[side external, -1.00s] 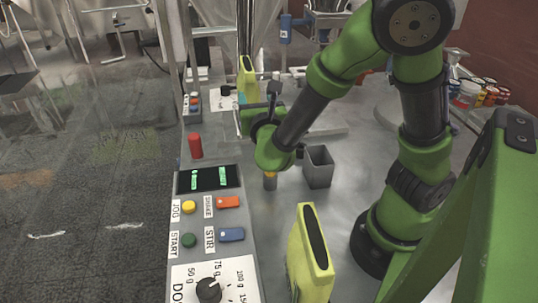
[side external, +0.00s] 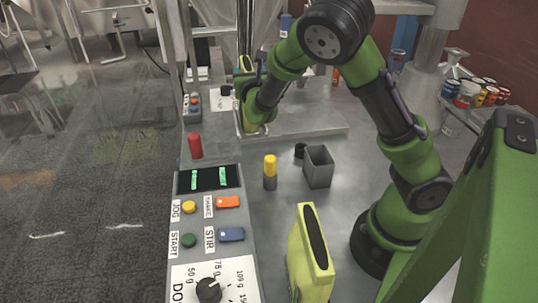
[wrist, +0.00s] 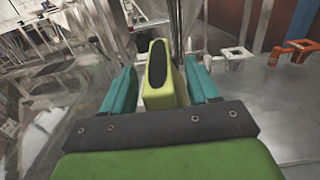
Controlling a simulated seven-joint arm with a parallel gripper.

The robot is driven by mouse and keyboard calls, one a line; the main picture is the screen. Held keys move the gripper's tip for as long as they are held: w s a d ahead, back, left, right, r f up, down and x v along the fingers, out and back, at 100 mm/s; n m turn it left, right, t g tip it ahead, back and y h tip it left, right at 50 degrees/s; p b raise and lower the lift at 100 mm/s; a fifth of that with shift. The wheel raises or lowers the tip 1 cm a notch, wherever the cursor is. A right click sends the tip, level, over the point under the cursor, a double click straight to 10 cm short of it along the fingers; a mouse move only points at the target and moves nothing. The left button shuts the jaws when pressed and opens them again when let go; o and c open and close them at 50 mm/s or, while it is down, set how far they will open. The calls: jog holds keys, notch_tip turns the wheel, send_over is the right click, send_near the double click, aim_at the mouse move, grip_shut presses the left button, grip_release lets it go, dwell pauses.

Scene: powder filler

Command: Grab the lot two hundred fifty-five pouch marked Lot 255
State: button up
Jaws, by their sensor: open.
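My gripper (wrist: 160,68) is open, with one teal finger on each side of this pouch and a gap visible on at least the left. A second, similar pouch (side external: 311,262) stands at the front, well away from my gripper. No lot marking is readable on either pouch.
A grey open bin (side external: 318,167), a black cap (side external: 299,151) and a yellow-topped grey cylinder (side external: 270,172) stand mid-table. A red cylinder (side external: 195,146) stands above the control panel (side external: 208,180). Several coloured jars (side external: 484,92) sit at the back right.

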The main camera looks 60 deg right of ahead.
jog(key=shift+x, duration=1)
grip_shut()
